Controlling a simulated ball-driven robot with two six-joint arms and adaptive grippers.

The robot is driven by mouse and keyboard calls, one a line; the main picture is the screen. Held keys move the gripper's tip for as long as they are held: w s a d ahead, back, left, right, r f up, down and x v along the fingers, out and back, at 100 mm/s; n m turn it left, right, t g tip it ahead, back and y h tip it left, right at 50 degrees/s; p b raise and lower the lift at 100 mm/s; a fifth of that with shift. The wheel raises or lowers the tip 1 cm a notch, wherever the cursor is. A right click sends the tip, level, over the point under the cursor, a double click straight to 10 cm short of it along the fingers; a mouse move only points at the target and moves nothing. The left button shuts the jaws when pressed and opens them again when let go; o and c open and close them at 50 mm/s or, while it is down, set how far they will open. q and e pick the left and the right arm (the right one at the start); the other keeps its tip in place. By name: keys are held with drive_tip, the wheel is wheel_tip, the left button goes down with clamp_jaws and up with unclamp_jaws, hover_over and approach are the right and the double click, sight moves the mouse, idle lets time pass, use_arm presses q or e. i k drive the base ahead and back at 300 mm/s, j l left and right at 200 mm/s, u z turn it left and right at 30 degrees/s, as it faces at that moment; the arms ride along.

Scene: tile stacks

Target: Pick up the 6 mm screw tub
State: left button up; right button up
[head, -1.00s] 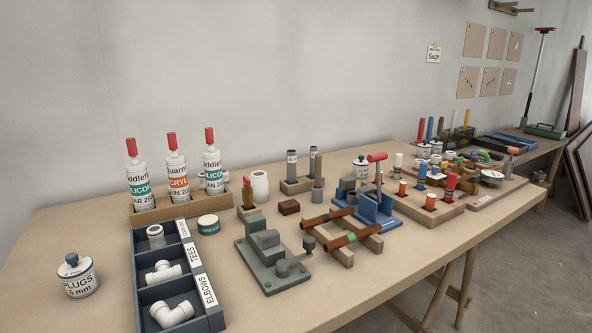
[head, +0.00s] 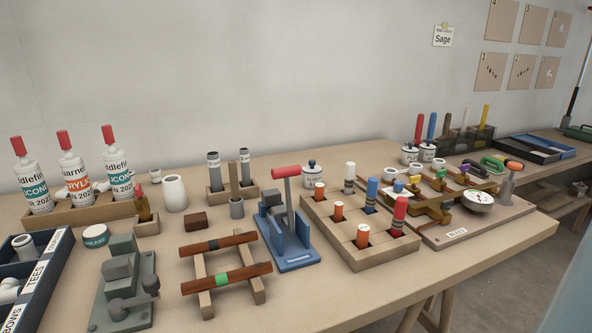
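Three small white tubs with dark blue knobbed lids are in the head view. One tub (head: 312,176) stands behind the wooden block of coloured handles, right of the blue vice. Two more, a left tub (head: 409,154) and a right tub (head: 427,151), stand side by side near the wall at the back right. Their labels are too small to read surely, so I cannot tell which is the 6 mm screw tub. Neither of my grippers is in view.
A wooden block (head: 345,249) with coloured handles, a blue vice (head: 292,256) and a pipe rack (head: 203,288) crowd the middle. A board (head: 430,240) with pipework and a gauge lies right. The front right table edge (head: 400,300) is bare.

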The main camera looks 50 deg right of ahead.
sight(309, 180)
drive_tip(key=k+l, duration=0.15)
drive_tip(key=l, duration=0.25)
drive_tip(key=k+l+u, duration=0.1)
drive_tip(key=l, duration=0.35)
drive_tip(key=k+l, duration=0.25)
drive_tip(key=l, duration=0.15)
drive_tip(key=k+l, duration=0.15)
drive_tip(key=l, duration=0.25)
drive_tip(key=k+l+u, duration=0.1)
drive_tip(key=l, duration=0.3)
drive_tip(key=k+l, duration=0.25)
drive_tip(key=l, duration=0.15)
drive_tip(key=k+l+u, duration=0.1)
drive_tip(key=l, duration=0.3)
drive_tip(key=k, duration=0.1)
